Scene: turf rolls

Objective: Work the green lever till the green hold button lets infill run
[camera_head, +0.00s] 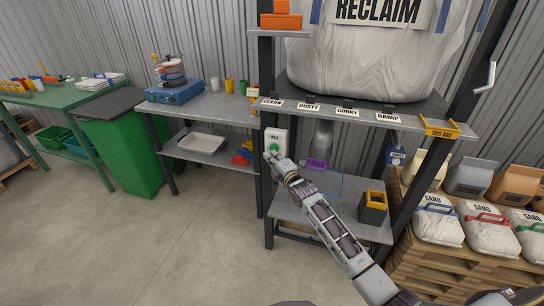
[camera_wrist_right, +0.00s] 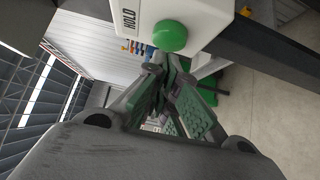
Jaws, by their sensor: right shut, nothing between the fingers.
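The green hold button (camera_head: 274,148) is on a white box (camera_head: 277,135) fixed at the left post of the rack. In the right wrist view the round green button (camera_wrist_right: 170,36) stands out from the white box (camera_wrist_right: 192,12), beside the word HOLD. My right gripper (camera_head: 271,158) is shut and empty, its fingertips close to the button. In the wrist view the fingertips (camera_wrist_right: 163,62) are just below the button; I cannot tell whether they touch. I cannot make out a green lever. My left gripper is not in view.
A large white RECLAIM bag (camera_head: 365,55) rests on the rack above a labelled rail (camera_head: 340,114). A clear spout (camera_head: 321,138) hangs over a purple piece (camera_head: 318,164) on the lower shelf. A dark, yellow-rimmed bin (camera_head: 373,210) stands right of my forearm.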

